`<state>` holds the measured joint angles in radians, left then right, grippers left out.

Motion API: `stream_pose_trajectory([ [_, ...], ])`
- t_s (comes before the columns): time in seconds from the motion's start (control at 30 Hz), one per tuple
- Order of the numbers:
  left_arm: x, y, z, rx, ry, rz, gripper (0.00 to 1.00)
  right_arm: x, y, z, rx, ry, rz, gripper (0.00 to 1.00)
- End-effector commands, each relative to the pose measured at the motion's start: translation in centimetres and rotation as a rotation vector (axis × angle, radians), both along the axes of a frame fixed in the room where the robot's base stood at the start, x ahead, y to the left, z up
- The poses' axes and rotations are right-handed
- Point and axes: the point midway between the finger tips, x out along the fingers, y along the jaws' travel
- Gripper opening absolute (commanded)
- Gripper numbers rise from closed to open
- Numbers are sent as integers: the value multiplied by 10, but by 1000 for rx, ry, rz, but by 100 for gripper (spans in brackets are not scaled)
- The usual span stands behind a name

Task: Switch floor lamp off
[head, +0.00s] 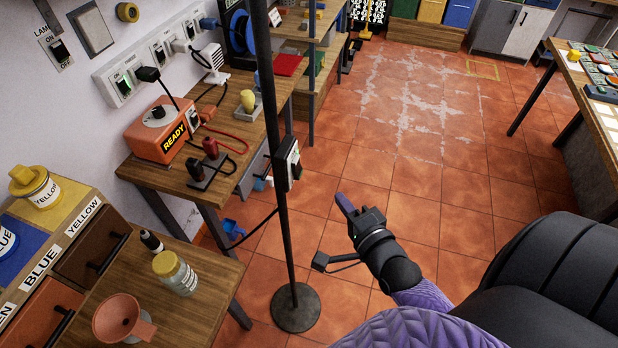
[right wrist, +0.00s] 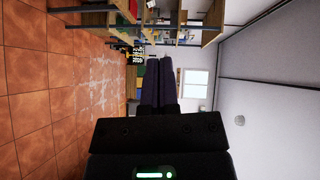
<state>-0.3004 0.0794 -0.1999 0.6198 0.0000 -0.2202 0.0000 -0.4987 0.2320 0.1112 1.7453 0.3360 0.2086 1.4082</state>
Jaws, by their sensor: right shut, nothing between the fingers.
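The floor lamp shows as a dark upright pole (head: 266,85) on a round base (head: 296,307) in the head view. Its top is out of view. A dark switch box with a light-coloured face (head: 290,160) is fixed to the pole; whether it is on or off is too small to tell. My right gripper (head: 344,204) is shut and empty, to the right of the pole and below the box in the picture, apart from both. Its purple fingers lie together in the right wrist view (right wrist: 168,78). My left gripper is out of view.
A wooden workbench (head: 262,103) with an orange READY box (head: 164,130) stands left of the pole. A wall switch (head: 60,50), partly labelled "LAM" and "ON", is at upper left. A cable runs from the pole towards the bench. The tiled floor (head: 400,150) is largely clear.

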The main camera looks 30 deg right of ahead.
Motion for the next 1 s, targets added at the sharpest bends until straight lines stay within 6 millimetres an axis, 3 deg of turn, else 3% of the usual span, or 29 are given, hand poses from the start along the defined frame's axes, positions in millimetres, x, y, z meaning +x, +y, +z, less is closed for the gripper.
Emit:
stream_pose_trajectory([
  [0.27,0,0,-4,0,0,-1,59,61,-5,-6,-1,-2,0,0],
  [0.4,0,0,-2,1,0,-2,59,78,11,-8,4,-1,0,0],
  [0.6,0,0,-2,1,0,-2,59,88,20,-11,0,1,0,0],
  [0.9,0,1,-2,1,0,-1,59,89,21,-11,0,0,0,0],
  [1.0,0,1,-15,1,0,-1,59,92,24,-18,27,-34,1,0],
])
